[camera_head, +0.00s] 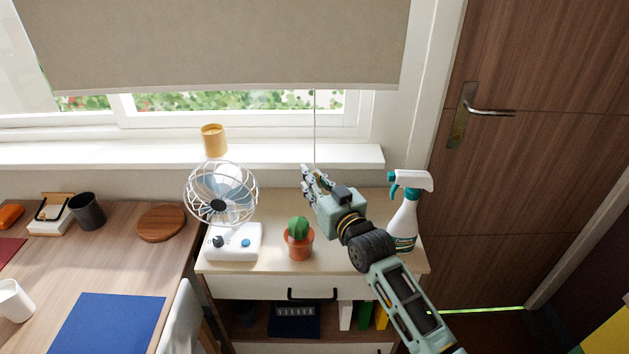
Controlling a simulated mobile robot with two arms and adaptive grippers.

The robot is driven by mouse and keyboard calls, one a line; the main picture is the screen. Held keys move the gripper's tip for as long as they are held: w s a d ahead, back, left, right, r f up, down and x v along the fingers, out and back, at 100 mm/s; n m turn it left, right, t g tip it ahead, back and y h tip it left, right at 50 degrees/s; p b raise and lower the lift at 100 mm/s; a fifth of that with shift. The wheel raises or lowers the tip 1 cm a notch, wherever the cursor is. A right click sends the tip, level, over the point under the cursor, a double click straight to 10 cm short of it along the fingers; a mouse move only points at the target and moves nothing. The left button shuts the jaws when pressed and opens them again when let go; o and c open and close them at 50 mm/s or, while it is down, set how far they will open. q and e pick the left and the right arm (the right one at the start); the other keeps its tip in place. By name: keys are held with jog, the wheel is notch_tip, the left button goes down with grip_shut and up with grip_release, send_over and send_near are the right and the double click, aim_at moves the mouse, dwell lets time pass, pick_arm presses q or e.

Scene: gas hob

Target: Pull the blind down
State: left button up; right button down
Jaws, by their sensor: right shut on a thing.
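The beige blind (215,45) covers the upper part of the window, and a strip of green shows below its lower edge. A thin cord (315,125) hangs from the blind's lower edge, right of its middle, down to my right gripper. My right gripper (313,180) is shut on the lower end of the cord, above the cabinet top. The fingers hide the cord's end. My left gripper is not in view.
A fan (220,195), a potted cactus (299,239) and a spray bottle (404,215) stand on the cabinet (270,262) around my right arm. The desk (120,240) is at the left, a wooden door (535,160) at the right.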

jog(key=shift+f, duration=0.1)
notch_tip(320, 180, down, 3)
jog(key=shift+f+b, duration=0.1)
jog(key=shift+b, duration=0.95)
jog(key=c, duration=1.6)
grip_release()
jog(key=shift+o, duration=0.2)
jog(key=shift+s, duration=0.1)
jog(key=v, duration=1.2)
